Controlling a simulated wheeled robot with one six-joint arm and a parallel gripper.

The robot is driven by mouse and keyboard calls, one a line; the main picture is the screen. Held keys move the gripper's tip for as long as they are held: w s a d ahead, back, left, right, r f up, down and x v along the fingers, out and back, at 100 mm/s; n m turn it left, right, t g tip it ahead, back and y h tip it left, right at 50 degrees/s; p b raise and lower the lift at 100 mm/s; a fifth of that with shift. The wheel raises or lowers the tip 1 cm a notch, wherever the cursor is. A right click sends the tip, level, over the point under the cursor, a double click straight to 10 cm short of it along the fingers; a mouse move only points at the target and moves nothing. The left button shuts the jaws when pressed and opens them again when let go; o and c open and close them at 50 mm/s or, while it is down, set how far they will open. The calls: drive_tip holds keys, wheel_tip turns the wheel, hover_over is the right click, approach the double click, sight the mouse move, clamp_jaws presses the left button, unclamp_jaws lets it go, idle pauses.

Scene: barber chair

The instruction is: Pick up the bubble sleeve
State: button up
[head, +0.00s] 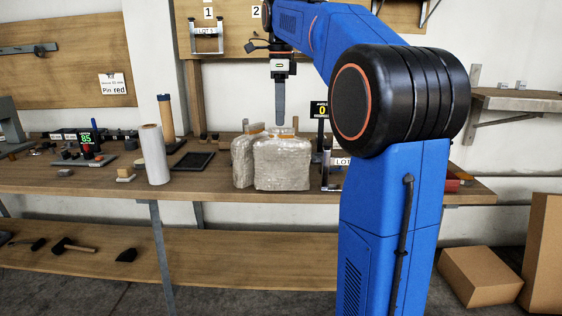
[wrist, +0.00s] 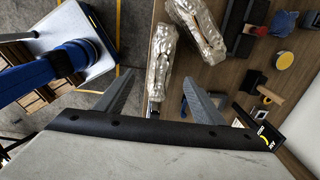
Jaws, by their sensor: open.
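Two pale, crinkled, bubble-wrapped packs stand close together on the workbench. The front one, a bubble sleeve (head: 282,164), is nearer the camera in the head view; the other pack (head: 243,160) is partly hidden behind its left side. Both have tan tops. In the wrist view, one wrapped pack (wrist: 160,56) lies in line with the gap between my fingers, and another (wrist: 199,28) is at its upper right. I cannot tell for certain which is which there. My gripper (head: 280,122) points down just above the packs, open and empty, its fingers seen edge-on. Both fingers show apart in the wrist view (wrist: 158,78).
A white roll (head: 153,153) and a tan cylinder (head: 166,118) stand left of the packs, near a black tray (head: 192,161). A small black display (head: 320,110) stands close on the right. My blue arm hides the bench's right part. Cardboard boxes (head: 480,276) stand on the floor.

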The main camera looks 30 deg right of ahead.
sight(280, 150)
drive_tip(key=f, duration=1.2)
drive_tip(key=shift+w+d+f, duration=0.1)
drive_tip(key=shift+w+f, duration=0.15)
drive_tip(key=c, duration=1.1)
